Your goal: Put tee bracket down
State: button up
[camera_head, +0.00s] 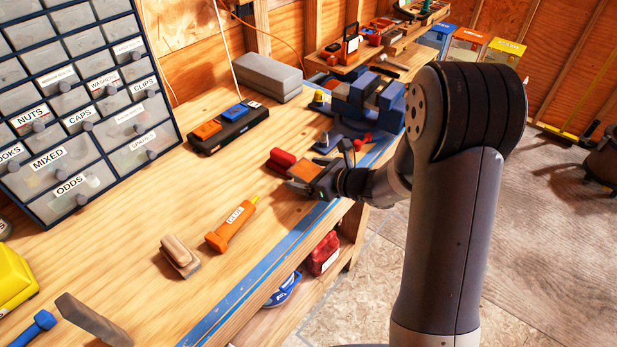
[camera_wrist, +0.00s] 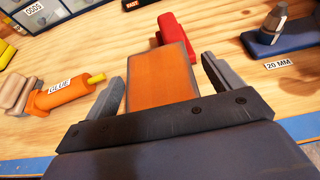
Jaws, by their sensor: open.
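An orange slab (camera_wrist: 163,80) with a darker edge lies between the fingers of my gripper (camera_wrist: 162,68). A red piece (camera_wrist: 176,32) sits against its far end. They seem to be the tee bracket, but I cannot tell whether they are one part. The fingers stand open on both sides of the slab, with a gap visible at each side. In the head view, my gripper (camera_head: 310,178) is low over the bench near its front edge. The orange slab (camera_head: 305,171) and the red piece (camera_head: 281,160) appear to rest on the wood. The slab's near end is hidden.
The workbench (camera_head: 215,280) has a blue front strip. An orange glue tube (camera_head: 232,226) and a wooden block (camera_head: 180,256) lie to the left. A blue vise (camera_head: 368,100) stands behind to the right. A black tray (camera_head: 228,127) and labelled drawers (camera_head: 80,100) are at the back.

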jog(key=shift+c, duration=0.5)
jog(key=c, duration=1.1)
jog(key=shift+c, duration=0.8)
jog(key=shift+r, duration=0.15)
